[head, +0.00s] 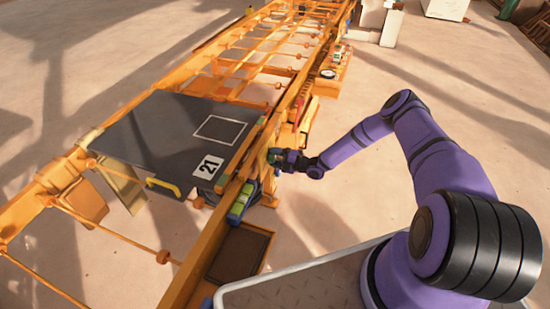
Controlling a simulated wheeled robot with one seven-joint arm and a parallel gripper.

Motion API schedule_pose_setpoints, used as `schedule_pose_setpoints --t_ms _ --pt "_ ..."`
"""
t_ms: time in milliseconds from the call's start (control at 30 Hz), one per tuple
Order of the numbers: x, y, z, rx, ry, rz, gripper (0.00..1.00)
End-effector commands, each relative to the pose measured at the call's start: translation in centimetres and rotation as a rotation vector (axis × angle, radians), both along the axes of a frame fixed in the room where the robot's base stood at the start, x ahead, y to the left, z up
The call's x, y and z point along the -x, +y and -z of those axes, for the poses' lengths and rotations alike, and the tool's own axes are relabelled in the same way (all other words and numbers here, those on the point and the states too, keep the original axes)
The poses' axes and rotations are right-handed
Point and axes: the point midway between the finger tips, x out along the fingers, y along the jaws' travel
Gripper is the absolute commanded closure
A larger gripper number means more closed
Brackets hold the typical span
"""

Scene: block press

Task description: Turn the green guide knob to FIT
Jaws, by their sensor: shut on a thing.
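My gripper (277,160) is at the end of my purple arm, at the right side of the orange frame. It is shut on the green guide knob (273,151), which shows only as a small green patch at the jaws. The gripper and wrist hide most of the knob. The knob's pointer and any FIT mark are too small or hidden to read, so I cannot tell its setting.
A dark panel with a white "21" label (208,167) and a yellow handle (163,186) lies across the orange frame (207,247). A green-yellow block (240,202) sits on the near rail, above a brown tray (238,253). A gauge (328,74) stands farther back.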

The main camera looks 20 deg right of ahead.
Motion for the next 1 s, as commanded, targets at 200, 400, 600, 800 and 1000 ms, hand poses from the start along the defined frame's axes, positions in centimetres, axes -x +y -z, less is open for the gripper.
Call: schedule_pose_setpoints --t_ms 200,400,600,800,1000 --pt "-0.04 -0.19 0.06 -0.010 0.015 0.003 0.67" --pt "-0.03 -0.19 0.07 -0.010 0.016 0.003 0.67" --pt "-0.03 -0.18 0.07 -0.010 0.015 0.003 0.22" --pt "-0.02 -0.09 0.04 -0.010 0.015 0.001 0.20" --pt "0.38 -0.64 0.05 -0.010 0.015 0.001 0.20"
